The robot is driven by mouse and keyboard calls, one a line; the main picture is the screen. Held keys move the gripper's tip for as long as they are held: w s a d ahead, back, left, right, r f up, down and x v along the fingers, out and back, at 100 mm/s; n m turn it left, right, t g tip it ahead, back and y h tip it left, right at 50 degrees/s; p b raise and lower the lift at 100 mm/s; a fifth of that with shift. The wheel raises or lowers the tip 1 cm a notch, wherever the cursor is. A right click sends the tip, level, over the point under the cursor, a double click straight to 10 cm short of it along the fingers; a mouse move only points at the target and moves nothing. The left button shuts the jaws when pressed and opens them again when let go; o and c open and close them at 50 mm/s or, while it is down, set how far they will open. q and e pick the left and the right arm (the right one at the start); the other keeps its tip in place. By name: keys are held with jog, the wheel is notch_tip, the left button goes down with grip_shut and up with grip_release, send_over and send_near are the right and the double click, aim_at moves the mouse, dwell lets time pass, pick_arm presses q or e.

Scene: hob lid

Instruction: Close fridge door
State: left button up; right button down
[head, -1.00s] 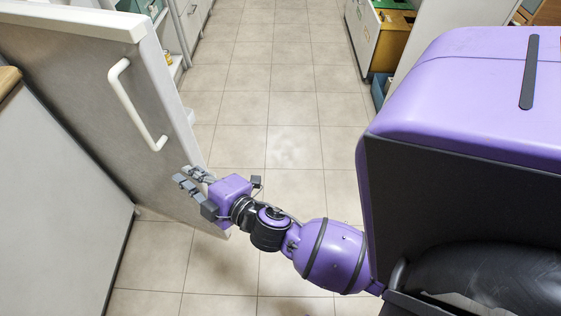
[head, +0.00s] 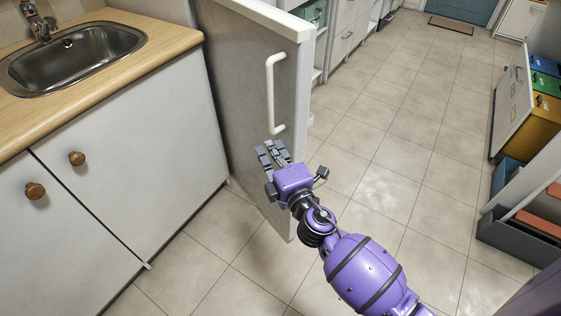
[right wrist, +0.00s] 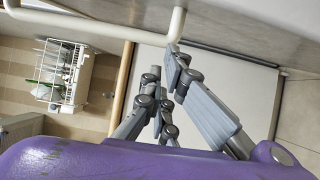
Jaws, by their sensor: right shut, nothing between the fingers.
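The fridge door (head: 235,105) stands open, its grey front facing left and its pale free edge toward the aisle. Its white bar handle (head: 270,95) is upright near that edge. My right gripper (head: 269,147) is at the door's front, just below the lower end of the handle. Its fingers are shut and empty. In the right wrist view the handle (right wrist: 90,28) runs across the top, close to my right gripper's fingertips (right wrist: 165,68); I cannot tell whether they touch. My left gripper is not in view.
A wooden counter (head: 120,80) with a steel sink (head: 70,60) stands at the left, above white cabinets (head: 130,150). The tiled floor (head: 400,150) is clear to the right. Coloured bins (head: 545,110) stand at the far right. A dish rack (right wrist: 62,75) shows in the right wrist view.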

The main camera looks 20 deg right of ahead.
aim_at(275, 129)
jog(key=w+d, duration=0.2)
jog(key=shift+d, duration=0.4)
jog(key=shift+w+d, duration=0.15)
jog(key=shift+d, duration=0.3)
jog(key=shift+d, duration=0.1)
